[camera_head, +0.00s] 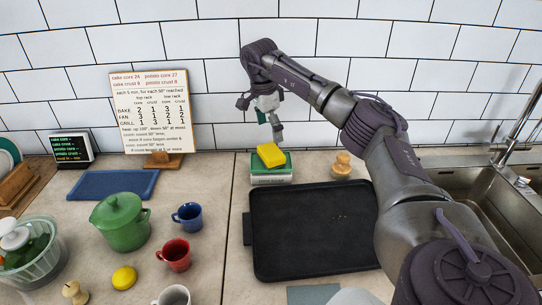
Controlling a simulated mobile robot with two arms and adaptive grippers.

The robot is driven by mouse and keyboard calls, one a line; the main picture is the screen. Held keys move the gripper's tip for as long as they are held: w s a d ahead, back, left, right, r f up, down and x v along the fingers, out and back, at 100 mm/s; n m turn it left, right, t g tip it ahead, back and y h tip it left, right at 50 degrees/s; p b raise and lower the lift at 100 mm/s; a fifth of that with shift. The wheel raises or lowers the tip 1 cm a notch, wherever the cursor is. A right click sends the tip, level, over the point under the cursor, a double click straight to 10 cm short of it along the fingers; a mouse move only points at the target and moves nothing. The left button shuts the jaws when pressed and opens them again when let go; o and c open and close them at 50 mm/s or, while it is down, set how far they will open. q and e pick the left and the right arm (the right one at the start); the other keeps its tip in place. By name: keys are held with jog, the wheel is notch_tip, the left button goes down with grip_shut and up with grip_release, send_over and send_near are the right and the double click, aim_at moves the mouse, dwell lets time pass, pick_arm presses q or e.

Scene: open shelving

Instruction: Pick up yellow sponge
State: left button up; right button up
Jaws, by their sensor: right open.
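My right gripper (266,119) hangs just above and behind the sponge, near the tiled wall. It points down, is open, and holds nothing. Whether a fingertip touches the sponge is hard to tell. My left gripper is not in view.
A black tray (312,262) lies in front of the box. A wooden knob-like object (342,165) stands to its right, beside the sink (497,205). A green pot (120,224), a blue mug (188,216), a red mug (175,254) and a sign (152,110) stand left.

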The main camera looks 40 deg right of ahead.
aim_at(271, 150)
notch_tip(271, 150, down, 3)
jog(key=shift+d+r, duration=0.1)
jog(key=shift+d, duration=0.05)
jog(key=f+p, duration=0.1)
jog(key=f, duration=0.3)
jog(key=shift+s+f, duration=0.15)
jog(key=shift+s, duration=0.05)
jog(key=shift+f, duration=0.45)
jog(key=c, duration=0.6)
jog(key=shift+r, duration=0.1)
jog(key=shift+w+r, duration=0.1)
jog(key=shift+r, duration=0.35)
notch_tip(271, 150, up, 3)
jog(key=shift+f+b, duration=0.15)
jog(key=shift+b, duration=0.15)
jog(key=s+d+r+b, duration=0.1)
jog(key=s+d+r, duration=0.5)
jog(key=s, duration=0.4)
jog(key=shift+r+b, duration=0.4)
jog(key=shift+r, duration=0.25)
